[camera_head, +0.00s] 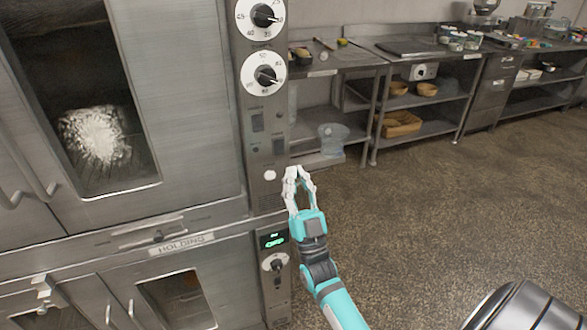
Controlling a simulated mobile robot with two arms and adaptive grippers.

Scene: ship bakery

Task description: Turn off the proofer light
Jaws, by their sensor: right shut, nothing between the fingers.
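The proofer (180,160) is a steel cabinet filling the left of the head view, with windowed doors and a control strip (268,155) on its right edge. The strip has two black dials with white faces, two dark rocker switches, an upper one (257,121) and a lower one (279,146), and a round white button or lamp (270,175). Their labels are too small to read. My right gripper (292,175) is shut and empty, just right of the strip and below the lower switch. I cannot tell whether it touches the panel. My left gripper is not in view.
A lower unit marked HOLDING has a lit green display (273,241) and a dial (274,264). Door handles (42,190) stick out at the left. Steel worktables (360,60) with bowls and tools line the back wall.

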